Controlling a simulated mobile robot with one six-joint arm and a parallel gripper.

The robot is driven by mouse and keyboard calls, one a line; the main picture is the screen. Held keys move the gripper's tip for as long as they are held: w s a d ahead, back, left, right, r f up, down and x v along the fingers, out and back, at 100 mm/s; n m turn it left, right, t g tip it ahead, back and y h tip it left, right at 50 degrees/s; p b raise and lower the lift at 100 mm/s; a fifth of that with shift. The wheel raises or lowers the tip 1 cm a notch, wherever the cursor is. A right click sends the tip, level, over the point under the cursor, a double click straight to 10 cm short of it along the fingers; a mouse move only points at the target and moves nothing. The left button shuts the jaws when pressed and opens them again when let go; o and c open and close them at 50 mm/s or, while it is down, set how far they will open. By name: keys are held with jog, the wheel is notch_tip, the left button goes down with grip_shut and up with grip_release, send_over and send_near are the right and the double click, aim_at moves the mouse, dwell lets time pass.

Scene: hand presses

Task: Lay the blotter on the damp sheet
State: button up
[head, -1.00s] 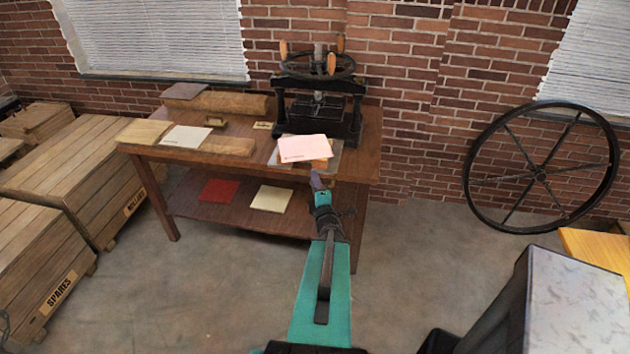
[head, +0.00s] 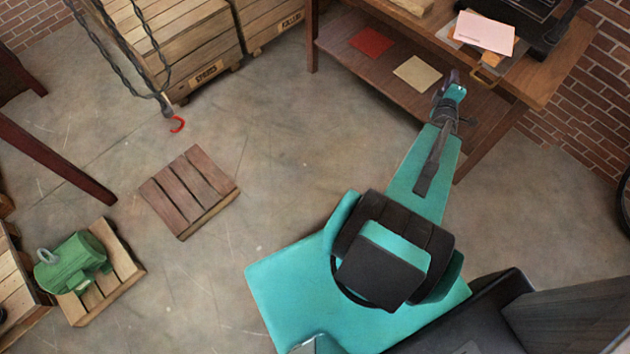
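A pink sheet (head: 484,33) lies near the front of the wooden table's top (head: 547,75), at the press. A pale edge and a grey plate show around it; I cannot tell whether the damp sheet is under it. A red sheet (head: 371,42) and a cream sheet (head: 415,74) lie on the lower shelf (head: 380,72). Which of these is the blotter is not clear. My gripper (head: 453,77) is in front of the table, below and left of the pink sheet in the picture and apart from it. Its fingers are too small to read, and I see no sheet in it.
The black press base (head: 515,22) is cut off at the top right. Wooden crates (head: 185,45) stand at the back left. A chain with a red hook (head: 177,124) hangs left. Floor between is clear.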

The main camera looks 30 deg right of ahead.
jog(key=w+a+f+m+g+y, duration=0.2)
jog(key=w+a+f+g+y, duration=0.3)
jog(key=a+f, duration=0.7)
jog(key=a+f+m+g+y, duration=0.1)
jog(key=a+f+y, duration=0.1)
jog(key=a+f, duration=0.55)
jog(key=a+f+m+y, duration=0.1)
jog(key=a+f, duration=0.3)
jog(key=a, duration=0.6)
jog(key=s+a+f+g+y, duration=0.1)
jog(key=s+a+g, duration=0.2)
jog(key=s+a, duration=0.3)
jog(key=s+a+f+m+g+y, duration=0.1)
jog(key=s+a, duration=0.5)
jog(key=a, duration=0.6)
jog(key=s+a+f+m+g+y, duration=0.1)
jog(key=s+a+g, duration=0.4)
jog(key=a, duration=0.5)
jog(key=shift+s+f+g+y, duration=0.4)
jog(key=shift+s+f+y, duration=0.15)
jog(key=shift+f, duration=0.2)
jog(key=shift+f, duration=0.1)
jog(key=f+b, duration=0.4)
jog(key=b, duration=0.1)
jog(key=shift+s+d+f, duration=0.1)
jog(key=shift+s+f, duration=0.15)
jog(key=shift+f, duration=0.15)
jog(key=shift+d+r, duration=0.1)
